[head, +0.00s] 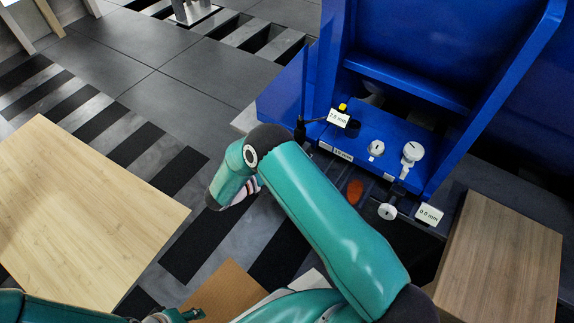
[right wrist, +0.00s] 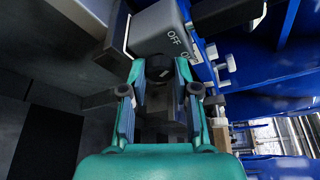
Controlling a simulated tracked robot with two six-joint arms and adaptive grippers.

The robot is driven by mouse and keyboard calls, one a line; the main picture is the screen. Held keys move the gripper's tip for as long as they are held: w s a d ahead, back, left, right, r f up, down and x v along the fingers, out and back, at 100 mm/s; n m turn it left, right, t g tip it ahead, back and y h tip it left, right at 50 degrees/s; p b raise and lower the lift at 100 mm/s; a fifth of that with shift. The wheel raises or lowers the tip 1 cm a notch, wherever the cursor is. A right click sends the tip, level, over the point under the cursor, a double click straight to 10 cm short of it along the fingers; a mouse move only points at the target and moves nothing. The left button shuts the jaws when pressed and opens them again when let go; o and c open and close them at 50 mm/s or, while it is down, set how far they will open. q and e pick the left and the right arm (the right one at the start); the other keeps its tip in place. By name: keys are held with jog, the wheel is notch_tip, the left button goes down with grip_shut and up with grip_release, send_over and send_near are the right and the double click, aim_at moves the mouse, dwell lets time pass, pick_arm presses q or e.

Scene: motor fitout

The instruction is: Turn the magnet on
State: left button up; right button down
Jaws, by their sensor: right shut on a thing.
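The magnet is a grey block (right wrist: 158,27) in the right wrist view, with OFF and a partly hidden ON printed on its face. A dark round knob (right wrist: 159,67) sits low on that face. My right gripper (right wrist: 160,82) has its two fingertips on either side of the knob and is shut on it. In the head view my right arm hides the block, the knob and that gripper's fingers. A part of my left gripper (head: 178,315) shows at the bottom edge of the head view, cut off, so its jaws cannot be read.
A blue machine frame (head: 400,100) with white knobs (head: 412,152) and tags reading 7.0 mm (head: 338,118) and 0.0 mm (head: 429,214) stands at the right. A light wooden top (head: 80,210) is at left, a brown wooden block (head: 505,265) at lower right.

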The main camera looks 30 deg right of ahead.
dwell(0.5)
jog(key=c, duration=0.8)
grip_release()
jog(key=shift+c, duration=0.2)
